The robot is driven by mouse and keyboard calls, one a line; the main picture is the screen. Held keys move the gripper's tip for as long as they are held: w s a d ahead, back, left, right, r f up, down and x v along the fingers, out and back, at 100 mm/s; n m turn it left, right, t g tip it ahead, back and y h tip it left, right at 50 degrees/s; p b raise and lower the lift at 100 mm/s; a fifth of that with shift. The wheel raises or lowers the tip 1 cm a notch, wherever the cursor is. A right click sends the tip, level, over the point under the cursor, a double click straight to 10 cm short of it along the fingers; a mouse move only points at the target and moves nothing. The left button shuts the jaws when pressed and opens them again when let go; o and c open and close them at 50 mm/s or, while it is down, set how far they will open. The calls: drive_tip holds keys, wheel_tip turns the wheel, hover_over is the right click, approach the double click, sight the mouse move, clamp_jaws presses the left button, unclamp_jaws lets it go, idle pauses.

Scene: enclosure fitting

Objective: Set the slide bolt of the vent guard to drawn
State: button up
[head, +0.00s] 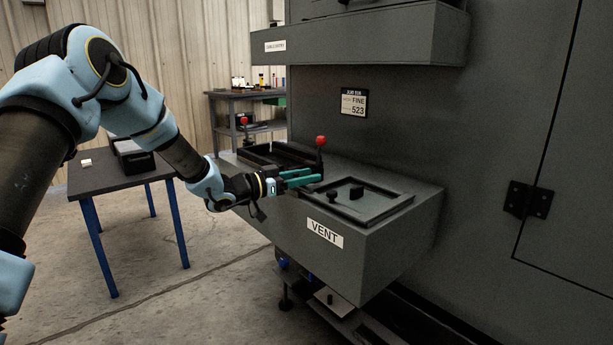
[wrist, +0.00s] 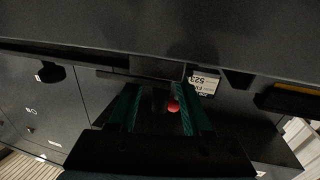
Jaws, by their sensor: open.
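The vent housing (head: 370,262) is a dark grey box with a VENT label (head: 325,233) on its front. A framed panel (head: 385,205), seemingly the vent guard, lies in its top. A small black knob (head: 332,195) and a black block (head: 356,192) stand on it; I cannot tell which belongs to the slide bolt or how the bolt is set. My gripper (head: 302,177) is open, its teal fingers above the panel's left end. In the wrist view the fingers (wrist: 158,108) are apart, with a red ball (wrist: 173,106) seen between them, apparently further off.
A lever with a red ball (head: 320,142) rises just behind my gripper. A black open tray (head: 262,155) lies behind it. An overhanging grey box (head: 365,38) is above. A side table (head: 115,174) stands left; a shelf bench (head: 235,98) is at the back.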

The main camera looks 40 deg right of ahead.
drive_tip(key=shift+d, duration=0.15)
drive_tip(key=shift+c, duration=0.4)
clamp_jaws()
idle(1.0)
